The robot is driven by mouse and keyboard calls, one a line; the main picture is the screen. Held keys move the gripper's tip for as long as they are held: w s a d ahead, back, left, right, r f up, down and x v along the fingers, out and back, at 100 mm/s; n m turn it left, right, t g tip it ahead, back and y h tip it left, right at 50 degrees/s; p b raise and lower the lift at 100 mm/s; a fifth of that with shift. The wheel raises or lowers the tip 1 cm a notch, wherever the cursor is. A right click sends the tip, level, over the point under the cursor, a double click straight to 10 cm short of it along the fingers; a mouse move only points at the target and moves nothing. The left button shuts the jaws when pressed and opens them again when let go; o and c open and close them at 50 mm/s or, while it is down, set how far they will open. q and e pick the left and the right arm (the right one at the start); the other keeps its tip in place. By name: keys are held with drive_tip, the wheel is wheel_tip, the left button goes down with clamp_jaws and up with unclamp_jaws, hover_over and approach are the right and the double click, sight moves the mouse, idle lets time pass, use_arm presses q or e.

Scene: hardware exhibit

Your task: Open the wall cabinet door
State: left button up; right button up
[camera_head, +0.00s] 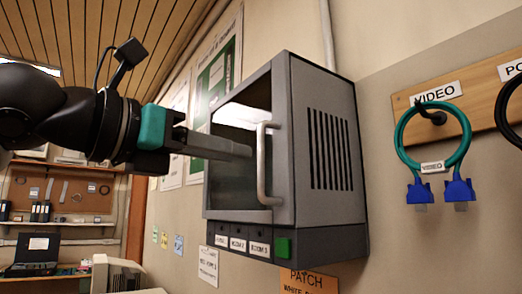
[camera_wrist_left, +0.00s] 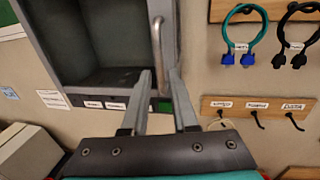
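The grey wall cabinet (camera_head: 330,150) hangs on the wall, with slots in its right side. Its glass-fronted door (camera_head: 235,185) appears shut, and a pale vertical bar handle (camera_head: 262,180) runs along the door's right edge. My left gripper (camera_head: 248,152) reaches in from the left with its fingertips close to the handle. In the left wrist view the two fingers (camera_wrist_left: 160,73) are spread, and the lower part of the handle (camera_wrist_left: 158,45) shows between and just beyond the tips. I cannot tell whether they touch. My right gripper is in neither view.
Below the door is a strip of labels with a green square (camera_head: 283,247). To the right, a wooden rack (camera_head: 470,95) holds a teal cable (camera_head: 400,140) with blue plugs. A hook rack (camera_wrist_left: 260,108) sits lower. A workbench (camera_head: 45,222) stands far left.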

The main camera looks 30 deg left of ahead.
sight(259, 158)
use_arm(q)
drive_tip(key=shift+w+d+p, duration=0.25)
drive_tip(key=shift+w+p, duration=0.05)
drive_tip(key=shift+w, duration=0.85)
drive_tip(key=shift+w+d+p, duration=0.2)
drive_tip(key=shift+w+p, duration=0.1)
drive_tip(key=shift+w, duration=0.85)
drive_tip(key=shift+w+d+p, duration=0.25)
drive_tip(key=shift+w+p, duration=0.05)
drive_tip(key=shift+w, duration=0.85)
clamp_jaws()
